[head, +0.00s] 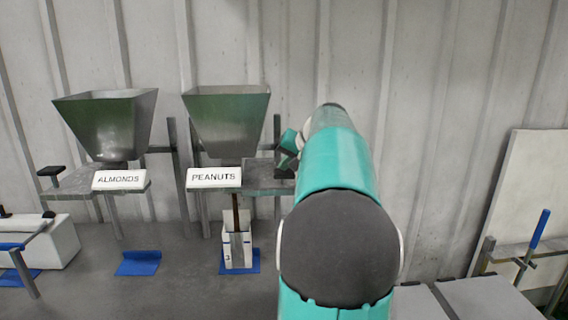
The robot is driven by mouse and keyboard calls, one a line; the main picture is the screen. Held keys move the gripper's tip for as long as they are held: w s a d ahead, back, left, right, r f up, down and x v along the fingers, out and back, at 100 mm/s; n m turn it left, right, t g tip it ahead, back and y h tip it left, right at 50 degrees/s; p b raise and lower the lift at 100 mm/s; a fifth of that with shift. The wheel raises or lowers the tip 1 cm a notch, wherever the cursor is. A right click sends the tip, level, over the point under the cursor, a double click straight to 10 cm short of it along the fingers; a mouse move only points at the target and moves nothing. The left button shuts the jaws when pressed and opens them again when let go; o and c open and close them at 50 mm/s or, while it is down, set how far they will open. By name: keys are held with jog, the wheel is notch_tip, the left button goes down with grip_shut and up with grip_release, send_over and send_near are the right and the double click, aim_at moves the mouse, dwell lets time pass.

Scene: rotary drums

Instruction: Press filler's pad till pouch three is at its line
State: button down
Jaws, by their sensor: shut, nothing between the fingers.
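The peanuts filler is a metal hopper (228,118) over a shelf with a "PEANUTS" sign (214,177). A brown stream (235,212) runs down from under it into an open white pouch (238,252) on a blue mat. A small dark mark on the pouch looks like a 3; its fill line and fill level are too small to read. My gripper (289,151) is shut at the right end of the peanuts shelf, partly hidden behind my teal arm. The peanuts pad is hidden there, so I cannot make out the contact.
The almonds hopper (108,122) stands to the left, with a black pad (51,171) on its left side and an empty blue mat (138,263) below. A white block (55,243) lies far left. A pale board (528,195) and blue-handled lever (539,230) stand right.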

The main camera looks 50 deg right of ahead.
aim_at(286, 173)
dwell(0.4)
jog(key=shift+r, duration=1.95)
jog(key=shift+r, duration=0.1)
jog(key=shift+r, duration=2.45)
jog(key=w+a+f+n+g+y, duration=0.15)
jog(key=a+f, duration=0.25)
jog(key=a, duration=1)
jog(key=a+f+n+g, duration=0.1)
jog(key=a+f+n, duration=0.2)
jog(key=a, duration=1.2)
jog(key=s+a+f+n, duration=0.3)
jog(key=s+a+f, duration=0.4)
jog(key=a+f, duration=0.1)
jog(key=s+a+f+n, duration=0.4)
jog(key=s+a+f, duration=0.3)
jog(key=a+f, duration=0.2)
jog(key=shift+s+a+g, duration=0.25)
jog(key=shift+a+g, duration=0.2)
jog(key=shift+a, duration=0.75)
